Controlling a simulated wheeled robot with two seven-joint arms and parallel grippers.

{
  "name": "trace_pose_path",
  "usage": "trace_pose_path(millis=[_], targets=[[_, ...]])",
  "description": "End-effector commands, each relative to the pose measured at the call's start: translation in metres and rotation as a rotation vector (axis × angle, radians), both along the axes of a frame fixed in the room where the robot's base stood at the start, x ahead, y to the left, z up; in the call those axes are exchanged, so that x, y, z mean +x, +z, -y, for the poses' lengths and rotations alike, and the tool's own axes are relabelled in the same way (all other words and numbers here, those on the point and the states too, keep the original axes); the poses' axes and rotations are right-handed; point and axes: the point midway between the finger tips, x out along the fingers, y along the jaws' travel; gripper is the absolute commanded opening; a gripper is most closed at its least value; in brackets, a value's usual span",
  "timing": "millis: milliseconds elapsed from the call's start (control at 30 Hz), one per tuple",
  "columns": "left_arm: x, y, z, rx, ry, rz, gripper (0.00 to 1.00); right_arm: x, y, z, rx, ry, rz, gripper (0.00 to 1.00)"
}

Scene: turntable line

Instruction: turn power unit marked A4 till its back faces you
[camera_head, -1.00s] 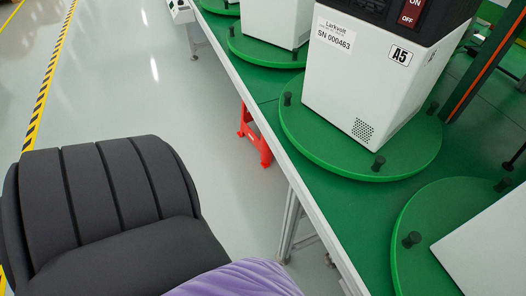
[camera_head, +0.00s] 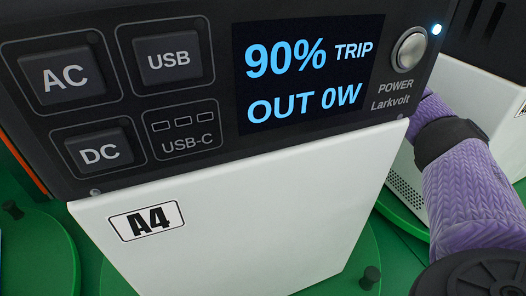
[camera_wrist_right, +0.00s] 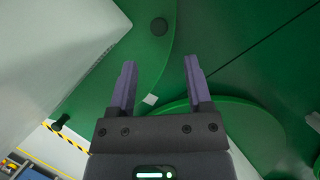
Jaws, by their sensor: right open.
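The power unit marked A4 (camera_head: 240,230) fills much of the head view. It has a white body and a dark front panel with AC, USB, DC and USB-C ports, a lit display reading 90% TRIP, OUT 0W, and a round power button. This panel faces me. It stands on a green turntable (camera_head: 352,262) with a black peg (camera_head: 371,277). My right arm reaches in from the right, and its gripper is hidden behind the unit there. In the right wrist view my right gripper (camera_wrist_right: 159,75) is open and empty above green surfaces, beside a white unit. My left gripper is out of view.
Another white unit (camera_head: 505,125) stands at the right on its own green turntable (camera_head: 403,213), close to my right arm. A further turntable (camera_head: 35,255) lies at the left. In the wrist view another green disc (camera_wrist_right: 220,125) edges the gripper, and pegs (camera_wrist_right: 160,27) stick up.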

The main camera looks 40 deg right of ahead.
Motion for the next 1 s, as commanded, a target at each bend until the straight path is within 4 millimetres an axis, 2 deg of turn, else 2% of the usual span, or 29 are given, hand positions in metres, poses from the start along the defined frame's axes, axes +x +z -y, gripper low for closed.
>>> trace_pose_path(millis=[200, 333, 500, 733, 767, 1000], targets=[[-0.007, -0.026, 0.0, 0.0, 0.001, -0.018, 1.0, 0.014, -0.051, -0.012, 0.001, 0.002, -0.007, 0.64], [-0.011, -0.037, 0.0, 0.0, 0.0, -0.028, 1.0, 0.022, -0.076, -0.019, 0.0, 0.002, -0.005, 0.64], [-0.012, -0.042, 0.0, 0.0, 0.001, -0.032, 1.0, 0.028, -0.088, -0.023, 0.001, 0.002, -0.001, 0.64], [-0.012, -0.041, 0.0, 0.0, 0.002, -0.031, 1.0, 0.028, -0.087, -0.023, 0.0, 0.002, 0.001, 0.64], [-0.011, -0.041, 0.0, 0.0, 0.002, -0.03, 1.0, 0.028, -0.087, -0.023, 0.0, 0.002, 0.001, 0.62], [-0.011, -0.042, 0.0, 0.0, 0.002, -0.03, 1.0, 0.028, -0.087, -0.023, 0.0, 0.002, 0.001, 0.11]])
